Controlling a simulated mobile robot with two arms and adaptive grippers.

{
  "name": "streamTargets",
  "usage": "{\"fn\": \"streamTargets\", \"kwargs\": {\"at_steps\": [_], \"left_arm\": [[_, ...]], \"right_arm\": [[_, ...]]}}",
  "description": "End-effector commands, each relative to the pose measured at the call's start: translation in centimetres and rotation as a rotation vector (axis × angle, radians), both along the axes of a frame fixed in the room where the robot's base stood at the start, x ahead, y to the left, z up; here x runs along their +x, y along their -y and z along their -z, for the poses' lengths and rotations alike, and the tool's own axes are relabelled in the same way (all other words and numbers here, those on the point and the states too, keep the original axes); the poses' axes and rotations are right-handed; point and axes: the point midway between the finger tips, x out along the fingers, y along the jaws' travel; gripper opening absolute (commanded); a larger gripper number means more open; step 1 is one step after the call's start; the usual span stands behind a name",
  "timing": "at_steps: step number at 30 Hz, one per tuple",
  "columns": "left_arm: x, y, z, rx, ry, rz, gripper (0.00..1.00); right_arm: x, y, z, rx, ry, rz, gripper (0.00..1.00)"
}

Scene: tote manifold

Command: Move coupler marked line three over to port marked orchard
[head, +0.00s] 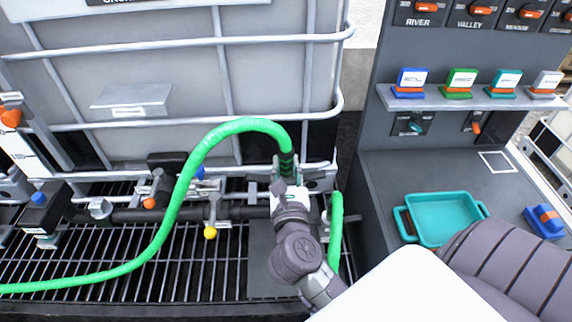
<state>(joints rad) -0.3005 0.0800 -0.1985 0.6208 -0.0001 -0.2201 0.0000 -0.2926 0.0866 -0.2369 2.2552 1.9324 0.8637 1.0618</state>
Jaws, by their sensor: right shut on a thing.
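A green hose (172,215) runs in from the left edge, arches up and comes down to a dark coupler (287,165) at its end. My right gripper (289,170) is shut on this coupler, in front of the tote's lower rail. The gripper hides much of the coupler, and no line marking can be read on it. A dark manifold pipe (150,214) runs along the foot of the tote, with valves and fittings on it. Their labels are too small to read, so I cannot tell which port is marked orchard. My left gripper is not in view.
A caged tote (180,75) stands behind the manifold, over a grating (105,262). Another green hose piece (336,230) stands right of my right arm. The grey bench at right holds a teal tray (443,217), a blue-orange block (545,220) and several shelf blocks (461,82).

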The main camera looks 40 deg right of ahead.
Motion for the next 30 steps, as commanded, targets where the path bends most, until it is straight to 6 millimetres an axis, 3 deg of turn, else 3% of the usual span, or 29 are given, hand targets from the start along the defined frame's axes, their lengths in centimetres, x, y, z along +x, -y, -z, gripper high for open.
{"fn": "streamTargets", "kwargs": {"at_steps": [9, 10, 15, 25, 30], "left_arm": [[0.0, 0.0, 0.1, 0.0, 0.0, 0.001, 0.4], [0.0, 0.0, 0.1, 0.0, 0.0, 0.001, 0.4], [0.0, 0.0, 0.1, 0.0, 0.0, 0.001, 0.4], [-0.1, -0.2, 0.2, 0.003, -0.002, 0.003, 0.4], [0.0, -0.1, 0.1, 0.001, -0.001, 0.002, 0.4]], "right_arm": [[0.0, 0.0, 0.1, -0.002, 0.003, 0.0, 0.0], [0.0, 0.0, 0.1, -0.002, 0.003, 0.0, 0.31], [0.0, 0.0, 0.1, -0.001, 0.002, 0.0, 0.57], [-0.2, -0.1, 0.3, 0.001, -0.002, 0.0, 0.57], [-2.0, -1.2, 0.3, 0.002, -0.003, -0.001, 0.57]]}}
